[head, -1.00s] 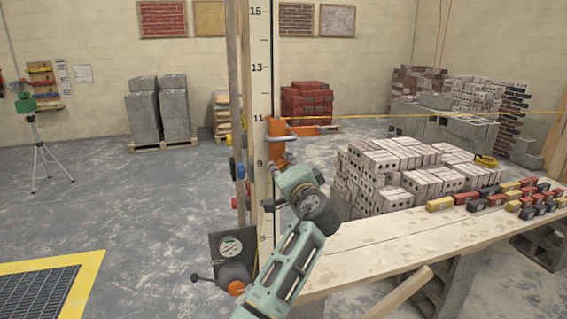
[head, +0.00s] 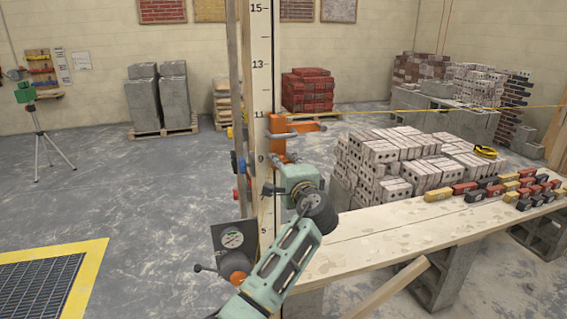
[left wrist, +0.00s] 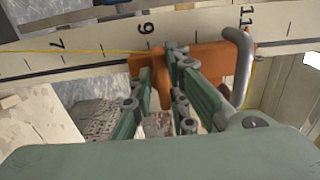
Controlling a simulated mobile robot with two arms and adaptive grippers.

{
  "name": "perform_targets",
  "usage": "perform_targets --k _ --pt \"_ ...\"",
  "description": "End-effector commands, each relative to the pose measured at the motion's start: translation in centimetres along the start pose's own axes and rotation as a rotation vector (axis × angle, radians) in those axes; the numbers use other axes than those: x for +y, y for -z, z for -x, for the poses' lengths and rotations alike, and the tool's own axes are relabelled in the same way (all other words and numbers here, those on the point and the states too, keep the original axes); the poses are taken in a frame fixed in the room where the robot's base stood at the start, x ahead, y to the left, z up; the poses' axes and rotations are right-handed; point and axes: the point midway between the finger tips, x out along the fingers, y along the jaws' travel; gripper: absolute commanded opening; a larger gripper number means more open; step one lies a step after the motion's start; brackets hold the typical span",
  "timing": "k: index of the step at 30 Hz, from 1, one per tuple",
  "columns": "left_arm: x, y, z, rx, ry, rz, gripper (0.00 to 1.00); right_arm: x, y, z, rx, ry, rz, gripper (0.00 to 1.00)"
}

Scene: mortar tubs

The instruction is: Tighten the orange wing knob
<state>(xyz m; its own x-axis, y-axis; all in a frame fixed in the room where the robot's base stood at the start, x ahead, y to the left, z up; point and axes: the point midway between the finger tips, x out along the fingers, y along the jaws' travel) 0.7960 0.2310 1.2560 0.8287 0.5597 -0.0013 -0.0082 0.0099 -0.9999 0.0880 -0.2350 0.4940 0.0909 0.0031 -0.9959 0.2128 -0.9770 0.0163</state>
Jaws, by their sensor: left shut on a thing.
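The orange wing knob (left wrist: 162,88) shows in the left wrist view between the two green fingers of my left gripper (left wrist: 160,68), which is shut on it. The knob sits at an orange slider bracket (left wrist: 210,55) with a grey bent handle, on a pale numbered pole. In the head view the bracket (head: 278,125) is on the pole (head: 262,70) between the marks 9 and 11. My right gripper is in neither view.
A dark plate with a dial (head: 232,239) is by the pole's foot. A yellow line (head: 420,112) runs right from the pole.

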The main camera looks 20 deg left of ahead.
Motion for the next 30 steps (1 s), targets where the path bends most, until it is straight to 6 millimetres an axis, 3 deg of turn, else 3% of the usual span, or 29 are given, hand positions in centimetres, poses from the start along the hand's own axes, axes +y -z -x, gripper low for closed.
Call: perform_targets --k 8,9,15,25,30 --pt "0.0 0.0 0.0 0.000 0.002 -0.007 0.00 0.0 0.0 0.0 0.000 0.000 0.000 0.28" --pt "0.0 0.0 0.0 0.000 0.002 -0.006 0.17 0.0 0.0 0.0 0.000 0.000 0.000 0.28" --pt "0.0 0.0 0.0 0.000 0.001 -0.004 0.34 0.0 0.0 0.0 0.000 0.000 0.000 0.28" --pt "0.0 0.0 0.1 0.000 0.001 -0.002 0.34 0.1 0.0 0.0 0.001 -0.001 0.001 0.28" --pt "0.1 0.1 1.8 0.003 0.002 -0.002 0.34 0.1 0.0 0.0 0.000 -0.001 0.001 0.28"
